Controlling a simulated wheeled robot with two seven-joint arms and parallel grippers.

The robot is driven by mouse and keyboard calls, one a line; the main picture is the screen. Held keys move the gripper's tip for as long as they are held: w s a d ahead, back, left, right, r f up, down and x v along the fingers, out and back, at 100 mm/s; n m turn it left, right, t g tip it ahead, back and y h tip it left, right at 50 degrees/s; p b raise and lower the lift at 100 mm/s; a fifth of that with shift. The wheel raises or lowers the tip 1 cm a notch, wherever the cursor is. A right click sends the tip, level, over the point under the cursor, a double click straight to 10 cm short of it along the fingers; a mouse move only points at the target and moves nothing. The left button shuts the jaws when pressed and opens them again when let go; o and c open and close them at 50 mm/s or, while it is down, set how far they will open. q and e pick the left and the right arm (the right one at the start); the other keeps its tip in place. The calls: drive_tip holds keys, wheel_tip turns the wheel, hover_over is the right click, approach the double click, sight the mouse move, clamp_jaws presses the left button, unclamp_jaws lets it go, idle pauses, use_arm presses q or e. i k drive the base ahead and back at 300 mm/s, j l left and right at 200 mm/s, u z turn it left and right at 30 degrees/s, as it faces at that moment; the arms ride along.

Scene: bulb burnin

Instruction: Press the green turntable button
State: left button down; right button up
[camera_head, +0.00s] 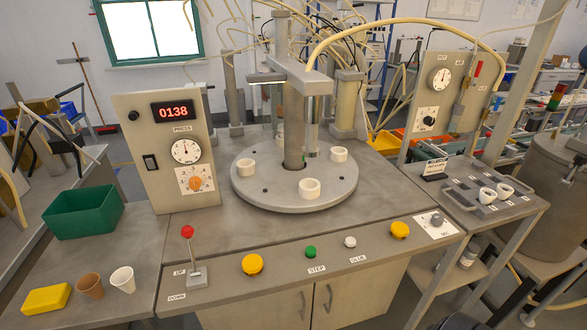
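The green button (311,252) sits on the sloped front panel of the machine table, just above a label reading STEP. The round grey turntable (265,197) is behind it, with several white rings standing on it, one of them (309,188) near the front edge. A central post rises through the turntable. Neither of my grippers shows in the head view, and nothing covers the green button.
A yellow button (252,264) is left of the green one; a white button (350,242) and another yellow button (399,230) are to its right. A red-knobbed lever (188,232) stands at the panel's left. A press box (140,110) displays 0138. A green bin (83,213) is far left.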

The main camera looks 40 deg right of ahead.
sight(310, 251)
drive_tip(key=z, duration=1.4)
